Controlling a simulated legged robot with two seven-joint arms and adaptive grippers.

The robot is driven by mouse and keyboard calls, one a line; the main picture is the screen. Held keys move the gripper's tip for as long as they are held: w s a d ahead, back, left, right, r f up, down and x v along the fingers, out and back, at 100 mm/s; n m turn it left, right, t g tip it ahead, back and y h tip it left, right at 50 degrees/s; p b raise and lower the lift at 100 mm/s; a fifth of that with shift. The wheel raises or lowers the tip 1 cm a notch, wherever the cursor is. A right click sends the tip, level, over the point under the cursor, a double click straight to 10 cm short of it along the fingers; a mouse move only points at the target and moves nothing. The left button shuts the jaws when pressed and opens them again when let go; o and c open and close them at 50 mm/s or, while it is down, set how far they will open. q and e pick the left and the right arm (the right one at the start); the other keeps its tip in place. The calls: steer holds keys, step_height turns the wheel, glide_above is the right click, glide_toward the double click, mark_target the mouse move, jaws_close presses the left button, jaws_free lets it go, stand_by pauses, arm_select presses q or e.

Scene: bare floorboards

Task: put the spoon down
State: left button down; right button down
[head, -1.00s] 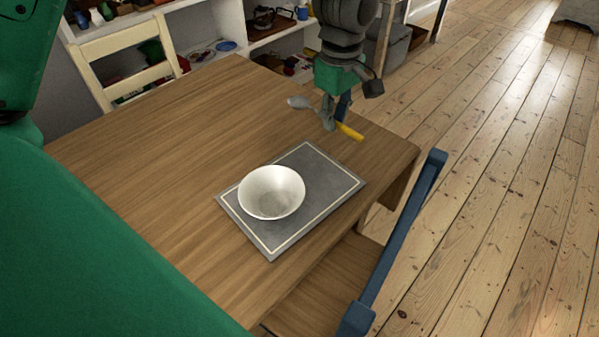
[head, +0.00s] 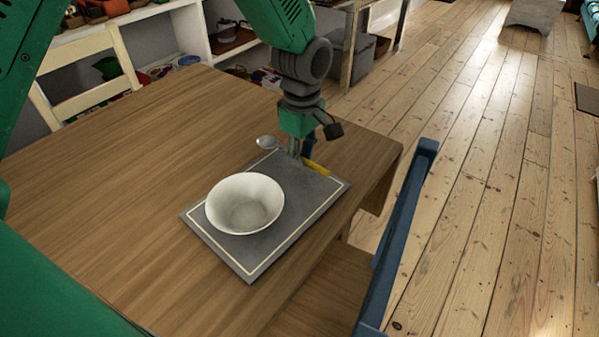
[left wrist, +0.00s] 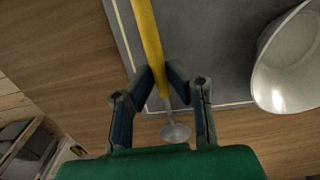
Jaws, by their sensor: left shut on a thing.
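The spoon has a yellow handle (head: 317,167) and a grey metal bowl end (head: 267,142). My left gripper (head: 297,158) is shut on the spoon at the far end of the grey placemat (head: 255,262). In the left wrist view, the spoon's yellow handle (left wrist: 148,40) runs between the fingers of the left gripper (left wrist: 166,82), and its bowl end (left wrist: 175,132) shows behind them. I cannot tell whether the spoon touches the mat. My right gripper is not in view.
A white bowl (head: 245,204) stands on the mat, nearer than the spoon. The wooden table (head: 120,190) is bare to the left. A blue chair (head: 400,235) stands at the right edge and a cream chair (head: 85,95) at the far left.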

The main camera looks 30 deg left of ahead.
mark_target(304, 177)
arm_select(q)
steer(key=shift+f, duration=0.4)
steer(key=shift+s+d+f+b, duration=0.1)
steer(key=shift+d+f+b, duration=0.15)
steer(key=shift+f, duration=0.3)
steer(key=shift+d+f+b, duration=0.1)
steer(key=shift+f+b, duration=0.1)
steer(key=shift+f, duration=0.35)
steer(key=shift+d+f, duration=0.25)
steer(key=shift+f, duration=0.1)
steer(key=shift+d+r, duration=0.1)
steer(key=shift+d, duration=0.05)
steer(key=shift+a, duration=0.3)
steer(key=c, duration=1.6)
jaws_free()
steer(key=shift+a+f, duration=0.25)
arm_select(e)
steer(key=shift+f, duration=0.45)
arm_select(q)
steer(key=shift+o, duration=0.2)
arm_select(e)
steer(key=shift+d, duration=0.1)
